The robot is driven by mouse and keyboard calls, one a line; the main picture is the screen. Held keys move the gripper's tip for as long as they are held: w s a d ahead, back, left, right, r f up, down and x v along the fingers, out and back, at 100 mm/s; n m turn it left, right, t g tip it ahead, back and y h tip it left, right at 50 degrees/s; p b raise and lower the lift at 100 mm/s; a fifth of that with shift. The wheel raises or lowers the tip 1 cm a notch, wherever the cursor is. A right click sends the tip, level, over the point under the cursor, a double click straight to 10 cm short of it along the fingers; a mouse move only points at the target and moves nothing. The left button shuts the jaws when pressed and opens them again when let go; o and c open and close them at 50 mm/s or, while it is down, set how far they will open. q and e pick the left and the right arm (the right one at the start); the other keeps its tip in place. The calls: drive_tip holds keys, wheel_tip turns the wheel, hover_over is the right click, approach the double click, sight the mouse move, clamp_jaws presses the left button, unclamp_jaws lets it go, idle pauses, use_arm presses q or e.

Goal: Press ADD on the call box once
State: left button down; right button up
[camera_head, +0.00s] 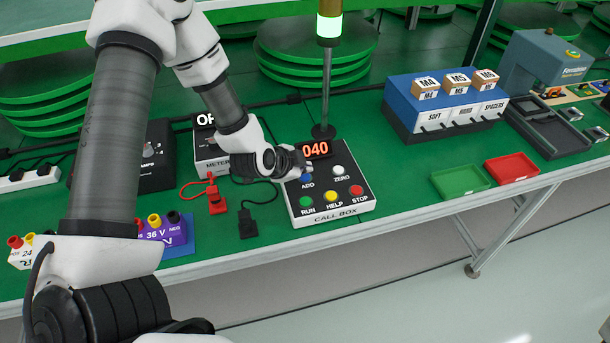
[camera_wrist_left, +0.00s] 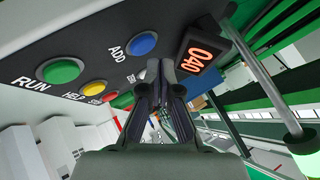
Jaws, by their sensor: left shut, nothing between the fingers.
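The call box (camera_head: 333,208) sits on the green bench top. Its blue ADD button (camera_head: 306,179) is at the upper left of the face, with a white ZERO button (camera_head: 339,170) beside it and green RUN, yellow HELP and red STOP buttons below. The display (camera_head: 315,150) reads 040. My left gripper (camera_head: 300,165) is shut and empty, with its fingertips close to ADD; the head view does not show whether they touch. In the left wrist view, the ADD button (camera_wrist_left: 143,43) shows apart from the shut fingers (camera_wrist_left: 160,75). My right gripper is not in view.
A signal lamp pole (camera_head: 326,90) stands behind the call box. A meter (camera_head: 212,152) and red and black leads (camera_head: 215,195) lie left of it. Green and red trays (camera_head: 511,168) and a dispenser (camera_head: 447,108) are at the right. The bench between box and trays is clear.

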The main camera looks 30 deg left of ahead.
sight(304, 178)
use_arm(q)
drive_tip(key=shift+f, duration=0.15)
drive_tip(key=shift+f, duration=0.3)
drive_tip(key=shift+f, duration=0.35)
idle(0.5)
drive_tip(key=shift+r+p, duration=0.7)
drive_tip(key=shift+r, duration=0.15)
wheel_tip(304, 178, up, 5)
drive_tip(key=p, duration=0.5)
